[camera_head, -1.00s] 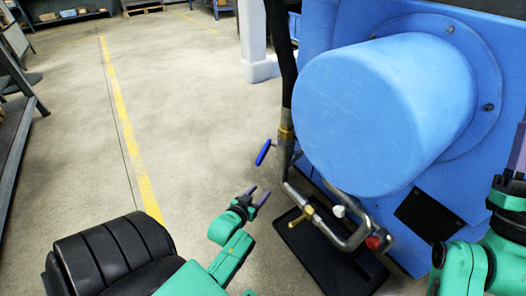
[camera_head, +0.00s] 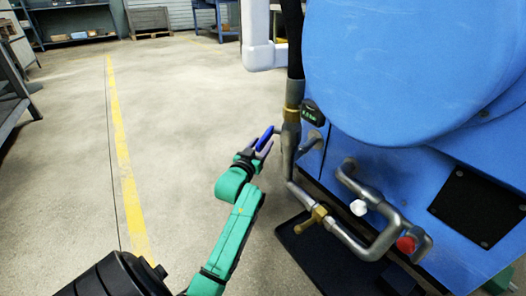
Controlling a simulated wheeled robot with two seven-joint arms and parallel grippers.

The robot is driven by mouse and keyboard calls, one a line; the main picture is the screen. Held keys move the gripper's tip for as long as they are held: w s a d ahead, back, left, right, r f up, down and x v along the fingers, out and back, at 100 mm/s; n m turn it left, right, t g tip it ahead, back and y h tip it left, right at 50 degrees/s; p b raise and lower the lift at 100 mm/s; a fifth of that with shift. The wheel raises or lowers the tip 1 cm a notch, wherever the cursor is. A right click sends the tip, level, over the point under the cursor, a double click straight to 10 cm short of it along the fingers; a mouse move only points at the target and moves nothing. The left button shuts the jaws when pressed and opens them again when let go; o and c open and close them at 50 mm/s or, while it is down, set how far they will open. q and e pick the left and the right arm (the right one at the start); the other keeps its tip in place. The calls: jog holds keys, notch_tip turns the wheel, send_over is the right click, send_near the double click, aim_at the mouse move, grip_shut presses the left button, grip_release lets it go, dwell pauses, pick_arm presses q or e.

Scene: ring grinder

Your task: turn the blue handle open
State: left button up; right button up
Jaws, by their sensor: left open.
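The blue handle (camera_head: 266,138) is a short bar on the left side of the grey vertical pipe (camera_head: 291,140), below a brass fitting. It leans up to the right. My left gripper (camera_head: 261,148) is open, with its dark fingers right at the handle. The handle shows between or just in front of the fingertips; I cannot tell whether they touch it. My right gripper is not in view.
The big blue machine (camera_head: 400,65) fills the right side. Lower pipes carry a brass valve (camera_head: 318,214), a white knob (camera_head: 358,208) and a red knob (camera_head: 406,244) above a black tray (camera_head: 310,258). The floor to the left is clear.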

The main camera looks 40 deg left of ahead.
pick_arm(q)
jog(key=shift+x, duration=0.8)
grip_shut()
dwell(0.8)
